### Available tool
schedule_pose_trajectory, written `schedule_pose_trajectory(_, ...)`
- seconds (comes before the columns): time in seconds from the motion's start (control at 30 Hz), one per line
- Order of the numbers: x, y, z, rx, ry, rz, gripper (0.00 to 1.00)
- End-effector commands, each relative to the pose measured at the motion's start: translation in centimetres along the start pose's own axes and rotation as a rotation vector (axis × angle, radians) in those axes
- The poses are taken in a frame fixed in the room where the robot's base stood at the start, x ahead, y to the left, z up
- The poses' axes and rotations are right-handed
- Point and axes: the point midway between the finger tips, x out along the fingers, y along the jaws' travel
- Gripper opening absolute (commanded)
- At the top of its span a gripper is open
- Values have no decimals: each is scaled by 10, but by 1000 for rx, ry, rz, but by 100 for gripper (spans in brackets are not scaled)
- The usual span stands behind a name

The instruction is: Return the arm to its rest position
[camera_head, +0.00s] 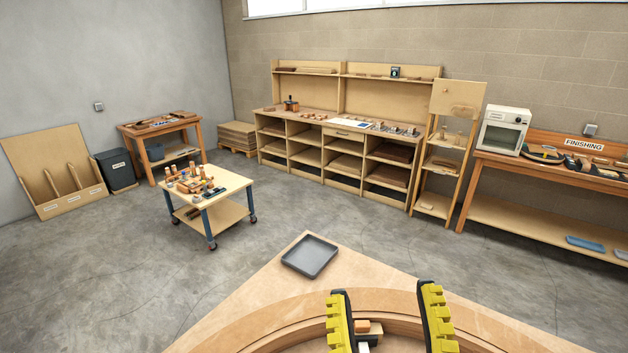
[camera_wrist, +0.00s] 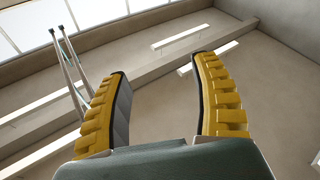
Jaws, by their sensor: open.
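My gripper (camera_head: 386,290) shows at the bottom of the head view as two yellow-and-black fingers, spread wide and empty. It stands in front of a wooden table with a curved wooden form (camera_head: 300,329) on it. In the wrist view my gripper (camera_wrist: 163,70) is also open with nothing between the fingers. That view looks up at the ceiling, windows and white lights. A small wood block (camera_head: 369,329) shows between the fingers in the head view, apparently beyond them on the form. The rest of my arm is not visible.
A grey tray (camera_head: 311,257) lies on the table's far corner. A wheeled cart (camera_head: 227,187) with small wooden pieces stands left of it. Shelving (camera_head: 335,158), a finishing bench (camera_head: 545,210) and a microwave-like box (camera_head: 502,131) line the back. The floor between is clear.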

Motion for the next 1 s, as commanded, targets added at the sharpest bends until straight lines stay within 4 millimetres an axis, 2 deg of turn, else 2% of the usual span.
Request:
schedule_pose_trajectory(0.03,-3,6,-13,112,54,22,64)
schedule_pose_trajectory(0.07,-2,8,-17,191,76,26,64)
schedule_pose_trajectory(0.1,2,12,-33,259,83,23,64)
schedule_pose_trajectory(0.13,8,17,-53,251,81,23,64)
schedule_pose_trajectory(0.3,27,32,-113,254,76,22,64)
schedule_pose_trajectory(0.4,38,41,-146,257,75,22,64)
schedule_pose_trajectory(0.5,45,47,-168,260,73,21,64)
schedule_pose_trajectory(0.6,48,49,-176,262,72,21,64)
schedule_pose_trajectory(1.0,47,49,-175,262,72,21,64)
